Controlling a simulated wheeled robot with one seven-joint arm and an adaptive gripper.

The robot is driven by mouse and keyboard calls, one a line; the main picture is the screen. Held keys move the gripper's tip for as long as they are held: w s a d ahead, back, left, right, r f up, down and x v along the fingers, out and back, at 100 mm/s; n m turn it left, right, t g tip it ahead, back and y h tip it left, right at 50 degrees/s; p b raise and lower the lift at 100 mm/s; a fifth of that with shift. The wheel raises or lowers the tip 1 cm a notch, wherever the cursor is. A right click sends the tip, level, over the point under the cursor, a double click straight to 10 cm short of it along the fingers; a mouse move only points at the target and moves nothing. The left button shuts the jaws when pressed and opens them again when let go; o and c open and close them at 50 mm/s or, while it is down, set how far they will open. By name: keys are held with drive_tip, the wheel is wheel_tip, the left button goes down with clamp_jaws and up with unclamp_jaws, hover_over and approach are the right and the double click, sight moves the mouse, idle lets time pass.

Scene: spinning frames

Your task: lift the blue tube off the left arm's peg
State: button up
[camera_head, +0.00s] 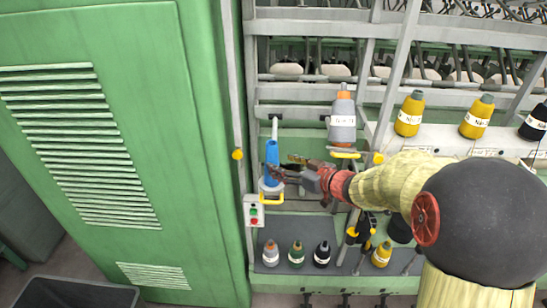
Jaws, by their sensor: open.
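The blue tube (272,151) stands upright on the left arm's peg (275,128), and the pale peg tip shows above it.
A grey bobbin with an orange tip (342,120) stands right of the tube. Yellow bobbins (409,114) stand further right. A button box (253,211) is at lower left, beside the green cabinet (120,150). Small bobbins (297,254) stand on the lower shelf.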

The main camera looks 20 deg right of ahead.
sight(277, 161)
drive_tip(key=p+x, duration=0.1)
drive_tip(key=x, duration=0.5)
drive_tip(key=shift+w+f, duration=0.1)
drive_tip(key=shift+w, duration=0.3)
drive_tip(key=shift+s, duration=0.1)
drive_tip(key=shift+c, duration=0.9)
drive_tip(key=c, duration=1)
